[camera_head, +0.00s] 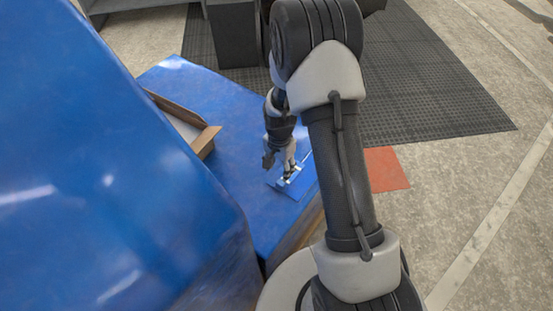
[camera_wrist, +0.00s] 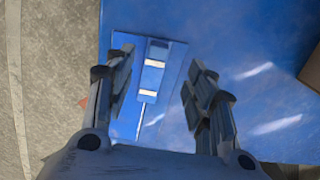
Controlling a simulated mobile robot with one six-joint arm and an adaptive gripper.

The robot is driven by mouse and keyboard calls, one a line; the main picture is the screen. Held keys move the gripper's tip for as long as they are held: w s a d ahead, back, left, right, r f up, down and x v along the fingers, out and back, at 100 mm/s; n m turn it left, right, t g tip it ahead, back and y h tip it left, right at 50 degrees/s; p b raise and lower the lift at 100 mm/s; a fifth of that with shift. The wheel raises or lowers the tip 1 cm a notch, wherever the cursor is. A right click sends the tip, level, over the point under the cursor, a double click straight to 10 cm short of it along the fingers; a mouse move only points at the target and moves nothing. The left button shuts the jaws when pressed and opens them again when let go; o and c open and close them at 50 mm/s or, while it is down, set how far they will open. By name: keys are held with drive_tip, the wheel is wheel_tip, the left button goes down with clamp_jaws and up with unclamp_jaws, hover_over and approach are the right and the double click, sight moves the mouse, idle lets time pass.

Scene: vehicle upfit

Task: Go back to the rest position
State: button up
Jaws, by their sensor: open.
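My gripper (camera_wrist: 159,72) is open in the wrist view, its two fingers spread apart. Between and beyond the fingers, a small blue piece with two pale bands (camera_wrist: 153,73) lies on a flat blue plate (camera_wrist: 125,118). I see no finger touching the piece, though the height of the fingertips above it is hard to judge. In the head view my gripper (camera_head: 289,174) points down over the same blue plate (camera_head: 293,192), near the right edge of a blue-topped surface (camera_head: 232,118). My arm reaches out from the lower right and hides part of the floor.
An open cardboard box (camera_head: 205,140) stands on the blue surface, left of my gripper. A large blue body (camera_head: 100,180) rises at the left. An orange-red floor patch (camera_head: 386,169) and a dark mat (camera_head: 440,95) lie at the right. The floor at far right is clear.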

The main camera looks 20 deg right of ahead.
drive_tip(key=shift+r, duration=0.1)
drive_tip(key=s+a+r+n+t, duration=0.1)
drive_tip(key=s+r+n, duration=0.2)
drive_tip(key=r, duration=0.9)
drive_tip(key=s+a+r+n+t, duration=0.1)
drive_tip(key=s+r+n, duration=0.1)
drive_tip(key=r, duration=0.9)
drive_tip(key=s+a+r+n+t, duration=0.1)
drive_tip(key=s+r+n, duration=0.2)
drive_tip(key=s, duration=0.6)
drive_tip(key=s+a+r+n+t, duration=0.1)
drive_tip(key=s+r+n, duration=0.2)
drive_tip(key=s+r, duration=0.5)
drive_tip(key=shift+s+a+r+t, duration=0.2)
drive_tip(key=shift+s+t, duration=0.1)
drive_tip(key=shift+s, duration=0.25)
drive_tip(key=shift+c, duration=0.5)
